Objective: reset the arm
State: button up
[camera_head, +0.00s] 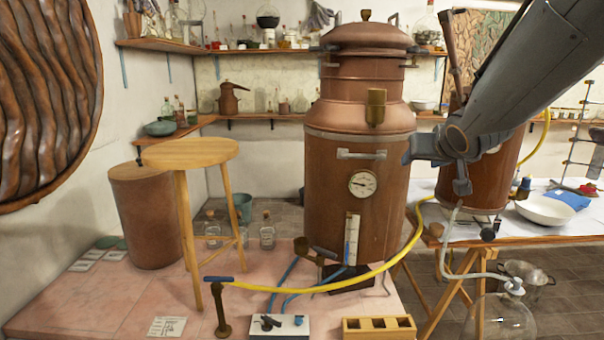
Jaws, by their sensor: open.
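My arm comes in from the upper right, in front of the right side of the large copper still. My gripper (438,166) is at its end, right of the still's body at about the height of its dial. The jaws are open and nothing shows between them. The fingertips are small and dark here, and I cannot tell how far they are from the copper behind them.
The copper still (330,200) stands mid-view on a pink tiled platform (110,300). A wooden stool (190,153) is to its left. A yellow hose (330,286) loops in front. At right, a table holds a white bowl (545,210); a glass flask (500,318) sits below.

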jog(key=s+a+f+g, duration=0.3)
jog(key=s+f, duration=0.5)
jog(key=s+a+f+n+g, duration=0.1)
jog(key=s+a+f+g, duration=0.2)
jog(key=s+f, duration=0.5)
jog(key=s+a+f+g+y, duration=0.1)
jog(key=s+a+f+g, duration=0.2)
jog(key=s+f, duration=0.5)
jog(key=shift+s+a+f+n+g, duration=0.15)
jog(key=shift+s+f+n+g, duration=0.15)
jog(key=shift+s+g, duration=0.6)
